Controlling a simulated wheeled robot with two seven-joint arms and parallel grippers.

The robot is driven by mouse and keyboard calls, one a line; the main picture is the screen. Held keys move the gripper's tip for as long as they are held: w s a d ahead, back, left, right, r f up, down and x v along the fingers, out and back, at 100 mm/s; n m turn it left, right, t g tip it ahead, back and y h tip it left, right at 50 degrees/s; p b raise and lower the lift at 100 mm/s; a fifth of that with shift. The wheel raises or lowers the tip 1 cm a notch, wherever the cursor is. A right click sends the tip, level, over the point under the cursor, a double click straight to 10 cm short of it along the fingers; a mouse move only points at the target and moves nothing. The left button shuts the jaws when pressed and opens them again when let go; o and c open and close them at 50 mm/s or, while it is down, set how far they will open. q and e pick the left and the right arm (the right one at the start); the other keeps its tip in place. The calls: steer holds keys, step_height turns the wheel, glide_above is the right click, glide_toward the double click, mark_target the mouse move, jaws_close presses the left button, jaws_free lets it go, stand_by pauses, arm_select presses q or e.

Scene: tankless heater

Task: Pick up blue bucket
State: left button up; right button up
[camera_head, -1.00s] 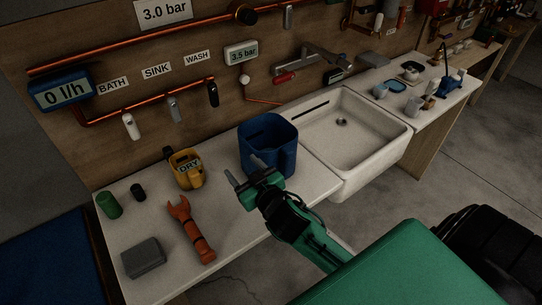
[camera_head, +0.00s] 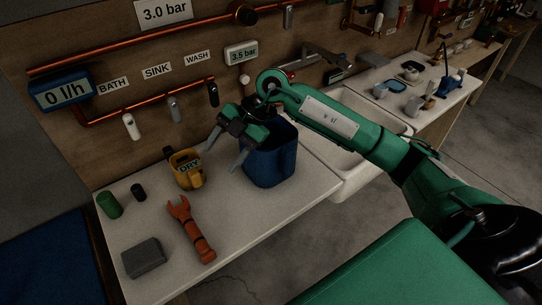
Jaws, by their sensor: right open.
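The blue bucket (camera_head: 272,167) stands upright on the white counter, just left of the sink. My right gripper (camera_head: 224,157) is open and empty, with its fingers pointing down at the bucket's left side. One finger overlaps the bucket's left edge in the picture; I cannot tell whether it touches. The gripper and wrist hide part of the bucket's rim and opening. My left gripper is not in view.
A yellow DRY container (camera_head: 186,172) stands close left of the gripper. An orange wrench (camera_head: 191,230), a grey block (camera_head: 143,257) and a green cylinder (camera_head: 109,205) are on the counter (camera_head: 245,215). The white sink (camera_head: 345,165) lies right, partly under my arm. Pipes and taps line the wall behind.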

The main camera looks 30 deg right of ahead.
steer(key=w+d+r+m+h, duration=0.1)
steer(key=d+h, duration=0.1)
steer(key=d, duration=0.3)
steer(key=w+d+m+h, duration=0.1)
steer(key=d+m+h, duration=0.15)
steer(key=d, duration=0.25)
step_height(320, 180, up, 2)
steer(key=m+h, duration=0.2)
steer(key=h, duration=0.2)
glide_above(288, 149)
steer(key=f, duration=0.7)
steer(key=shift+w+a+f+p, duration=0.3)
steer(key=shift+w+a, duration=0.1)
steer(key=shift+s+d+f+p, duration=0.15)
steer(key=shift+f+p, duration=0.35)
steer(key=shift+f, duration=0.2)
steer(key=f, duration=0.1)
steer(key=f+p, duration=0.1)
steer(key=f, duration=0.1)
steer(key=shift+s+d+f, duration=0.1)
steer(key=shift+s+d, duration=0.15)
steer(key=shift+w+f+p, duration=0.1)
steer(key=shift+f+p, duration=0.2)
steer(key=shift+f, duration=0.2)
jaws_close()
